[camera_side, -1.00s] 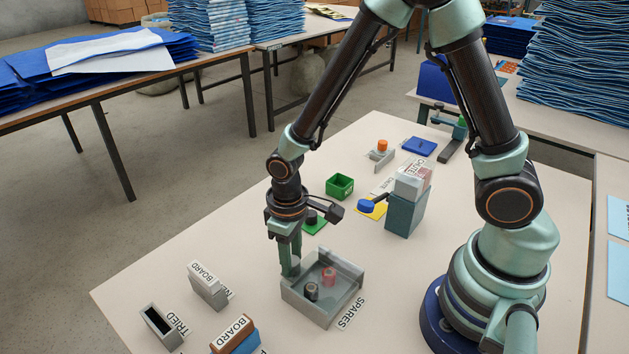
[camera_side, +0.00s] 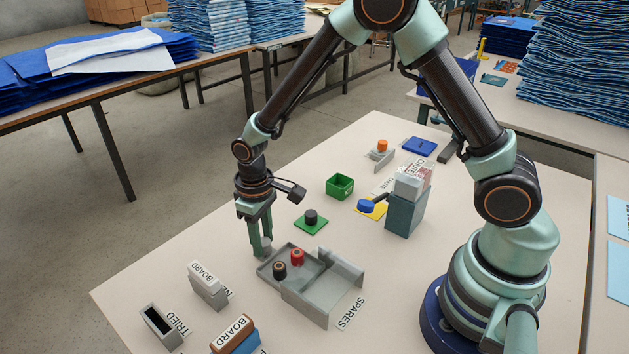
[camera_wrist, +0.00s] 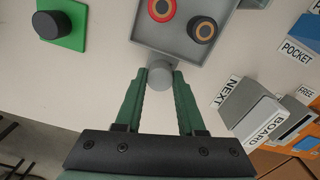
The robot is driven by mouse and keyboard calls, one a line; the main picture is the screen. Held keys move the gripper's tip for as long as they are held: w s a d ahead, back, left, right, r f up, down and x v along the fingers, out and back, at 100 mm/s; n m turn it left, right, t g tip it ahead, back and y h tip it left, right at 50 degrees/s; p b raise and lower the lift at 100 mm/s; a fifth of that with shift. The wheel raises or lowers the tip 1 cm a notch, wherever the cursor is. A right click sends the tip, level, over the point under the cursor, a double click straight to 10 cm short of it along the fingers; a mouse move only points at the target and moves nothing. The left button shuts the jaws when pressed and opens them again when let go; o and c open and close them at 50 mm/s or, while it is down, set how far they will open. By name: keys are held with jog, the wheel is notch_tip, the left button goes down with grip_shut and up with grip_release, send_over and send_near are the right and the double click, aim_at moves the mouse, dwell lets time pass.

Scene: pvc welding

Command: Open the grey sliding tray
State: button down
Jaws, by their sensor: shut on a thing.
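The grey sliding tray (camera_side: 270,262) is pulled well out of its grey housing (camera_side: 325,292), toward the left in the side view. A red spool (camera_side: 297,257) and a black spool (camera_side: 279,270) stand in the tray. My gripper (camera_side: 262,252) points down at the tray's outer end. In the wrist view its green fingers (camera_wrist: 160,78) are shut on the round grey knob (camera_wrist: 160,75) of the tray.
A green pad (camera_side: 311,222) with a black cylinder lies behind the tray. A green box (camera_side: 340,186) stands further back. Bare table lies left of my gripper.

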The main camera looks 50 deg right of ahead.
jog(key=shift+w, duration=0.25)
jog(key=c, duration=0.5)
grip_release()
jog(key=shift+s, duration=0.1)
notch_tip(320, 180, up, 12)
